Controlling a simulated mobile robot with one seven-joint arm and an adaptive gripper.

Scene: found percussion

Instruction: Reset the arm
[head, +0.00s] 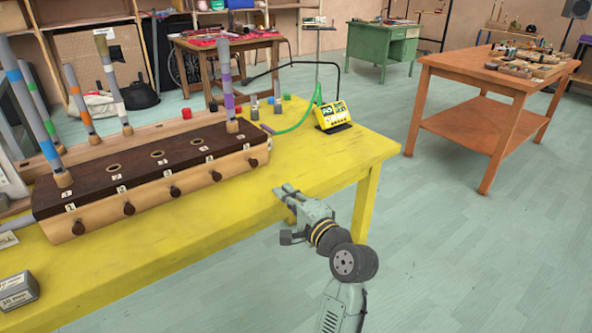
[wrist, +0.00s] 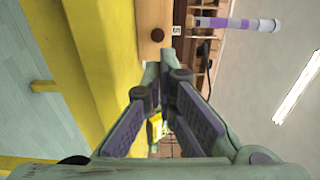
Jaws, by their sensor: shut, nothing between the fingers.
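My gripper (head: 284,190) is at the front edge of the yellow table (head: 345,160) in the head view, with the rest of my arm in front of that edge. In the wrist view its two fingers (wrist: 166,72) run together toward their tips. It is shut and holds nothing. The table also shows in the wrist view (wrist: 85,45), on the left. I cannot tell from the head view exactly how high the gripper is above the tabletop.
A wooden box (head: 150,165) with a dark, holed top stands on the table, left of my gripper. A purple-banded tube (head: 228,90) stands upright at its right end. A yellow device (head: 333,115) sits farther right. Open floor (head: 450,240) lies to the right.

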